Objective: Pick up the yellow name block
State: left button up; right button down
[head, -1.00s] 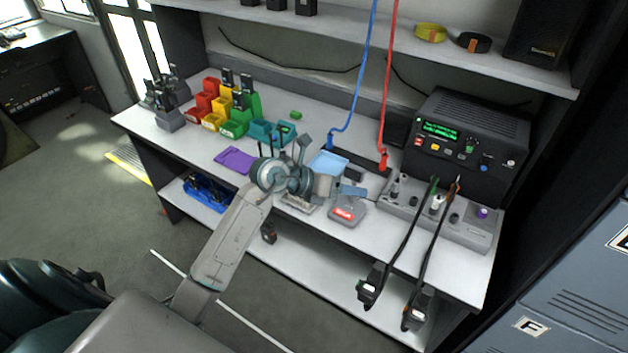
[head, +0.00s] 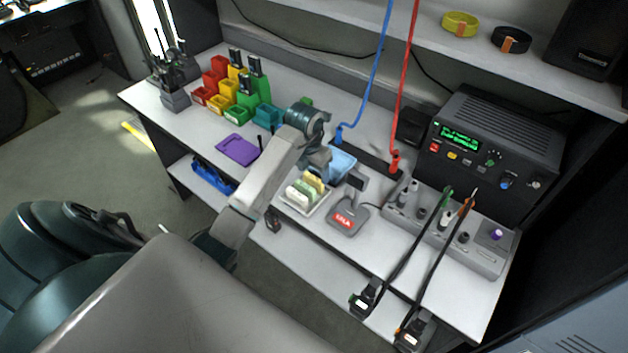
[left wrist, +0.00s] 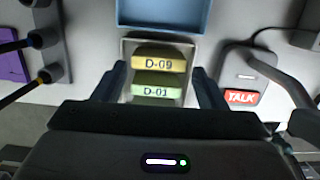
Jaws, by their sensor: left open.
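The yellow name block (left wrist: 158,63), marked D-09, sits in a small tray (left wrist: 126,48) in the left wrist view. A green block (left wrist: 153,91) marked D-01 lies just in front of it. In the head view the yellow block (head: 314,181) is at the back of the tray (head: 318,207), behind green and white blocks. My left gripper (left wrist: 158,70) is open and empty, its fingers on either side of the blocks in the picture; its height above them is hard to judge. My right gripper is not in view.
A blue tray (head: 341,163) lies right behind the block tray. A grey TALK microphone base (head: 348,217) stands close on the right. A purple pad (head: 237,149) lies to the left. Blue and red cables hang behind, and a radio (head: 490,150) stands at the right.

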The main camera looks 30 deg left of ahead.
aim_at(313, 178)
pick_arm(q)
jog(key=f+p, duration=0.1)
jog(key=f, duration=0.1)
jog(key=f+p, duration=0.1)
jog(key=f, duration=0.1)
jog(key=shift+w+a+f, duration=0.1)
jog(key=shift+w, duration=0.1)
jog(key=shift+f, duration=0.3)
jog(key=shift+w+f, duration=0.15)
jog(key=shift+f, duration=0.1)
jog(key=c, duration=0.6)
jog(key=shift+r, duration=0.1)
